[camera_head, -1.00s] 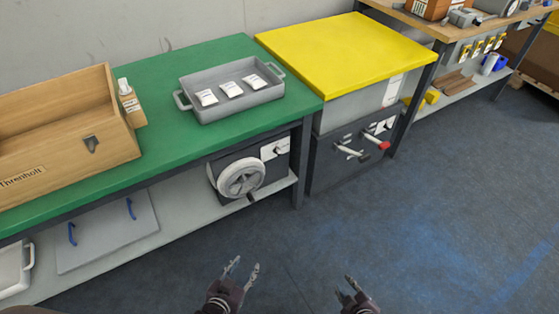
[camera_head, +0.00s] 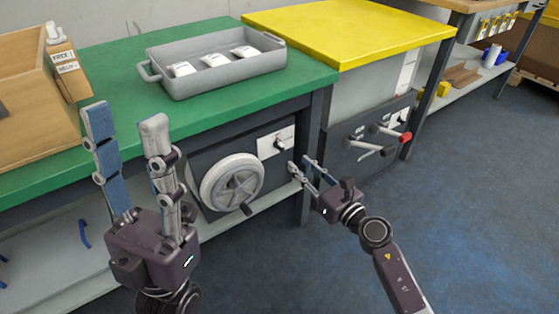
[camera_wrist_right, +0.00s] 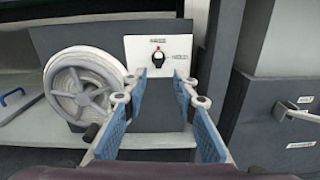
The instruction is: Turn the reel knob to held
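The reel (camera_head: 232,182) is a pale spoked wheel on a dark box under the green bench. The reel knob (camera_head: 280,143) is a small dark knob on a white plate (camera_head: 268,147) right of the wheel. In the right wrist view the knob (camera_wrist_right: 158,56) shows a red mark, and the plate carries labels too small to read. My right gripper (camera_head: 300,167) is open and empty, just below and right of the plate; the knob appears ahead between its fingers (camera_wrist_right: 160,78), apart from them. My left gripper (camera_head: 125,125) is open and empty, raised in front of the green bench.
A grey tray (camera_head: 215,83) with several white packets sits on the green bench (camera_head: 110,60). A wooden box (camera_head: 30,120) stands at left. Right of the reel, a dark cabinet with lever handles (camera_head: 372,146) stands below a yellow top (camera_head: 350,30). Open floor lies at right.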

